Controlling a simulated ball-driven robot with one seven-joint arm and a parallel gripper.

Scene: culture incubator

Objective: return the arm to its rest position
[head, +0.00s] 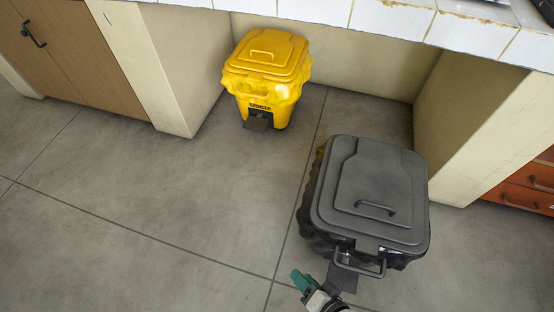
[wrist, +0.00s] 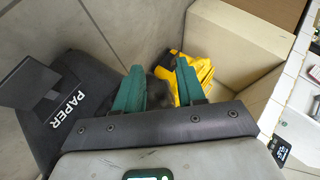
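My gripper (head: 300,281) shows at the bottom of the head view, its teal fingers beside the front of the grey bin. In the wrist view, the two teal fingers of my gripper (wrist: 160,70) stand apart. I see nothing held between them. Most of my arm is out of the head view, below its bottom edge.
The grey lidded bin (head: 345,190) stands close to my gripper; its PAPER label (wrist: 67,112) shows in the wrist view. A yellow lidded bin (head: 268,60) stands farther back under the tiled counter (head: 390,17). Wooden cabinets (head: 85,45) are at left. Floor (head: 150,200) at left is clear.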

